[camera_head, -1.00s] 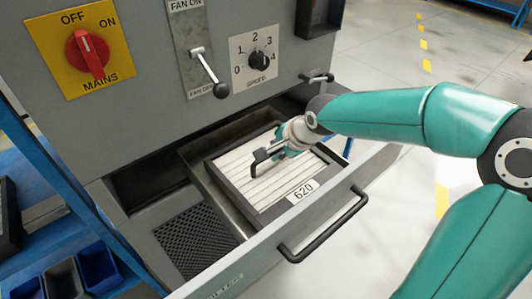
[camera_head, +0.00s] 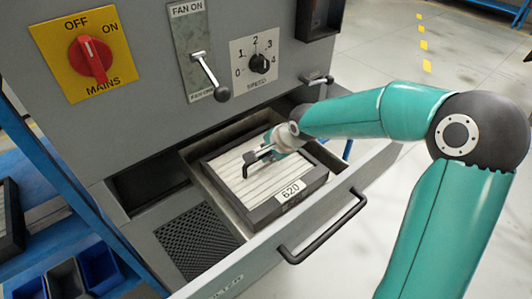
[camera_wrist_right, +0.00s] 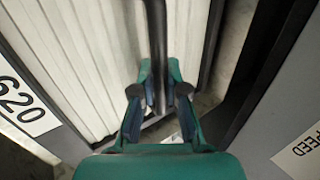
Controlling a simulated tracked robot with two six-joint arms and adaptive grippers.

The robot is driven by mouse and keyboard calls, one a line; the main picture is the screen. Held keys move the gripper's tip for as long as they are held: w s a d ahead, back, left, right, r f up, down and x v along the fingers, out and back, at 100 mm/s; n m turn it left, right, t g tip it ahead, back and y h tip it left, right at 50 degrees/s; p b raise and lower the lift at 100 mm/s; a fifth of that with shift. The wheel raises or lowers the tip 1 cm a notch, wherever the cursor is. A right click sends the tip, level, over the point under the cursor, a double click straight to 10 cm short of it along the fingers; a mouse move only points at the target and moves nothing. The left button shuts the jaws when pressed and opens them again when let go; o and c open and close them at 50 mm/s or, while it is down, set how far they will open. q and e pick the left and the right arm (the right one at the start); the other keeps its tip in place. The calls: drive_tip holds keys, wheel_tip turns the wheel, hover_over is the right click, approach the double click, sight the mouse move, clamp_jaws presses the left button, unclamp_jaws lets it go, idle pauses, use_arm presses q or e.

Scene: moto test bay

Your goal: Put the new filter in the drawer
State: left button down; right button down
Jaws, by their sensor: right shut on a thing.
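The filter (camera_head: 262,178), a black frame with white pleats and a label reading 620, lies in the compartment of the open drawer (camera_head: 243,262). My right gripper (camera_head: 268,152) is over the far part of the filter and shut on its dark handle. In the right wrist view the gripper (camera_wrist_right: 160,97) closes around the handle bar (camera_wrist_right: 157,45), with the white pleats (camera_wrist_right: 75,50) beside it. The filter's far edge is partly hidden by my right arm. Whether the filter rests fully on the compartment floor I cannot tell. My left gripper is not in view.
The grey cabinet front has a red mains switch (camera_head: 90,57), a fan lever (camera_head: 210,78) and a speed knob (camera_head: 259,63) above the drawer. The drawer's black handle (camera_head: 325,228) sticks out in front. A blue rack with bins (camera_head: 98,268) stands at left.

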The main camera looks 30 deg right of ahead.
drive_tip(key=c, duration=1.2)
unclamp_jaws()
drive_tip(key=shift+r, duration=0.1)
drive_tip(key=v, duration=1.2)
drive_tip(key=shift+p, duration=0.3)
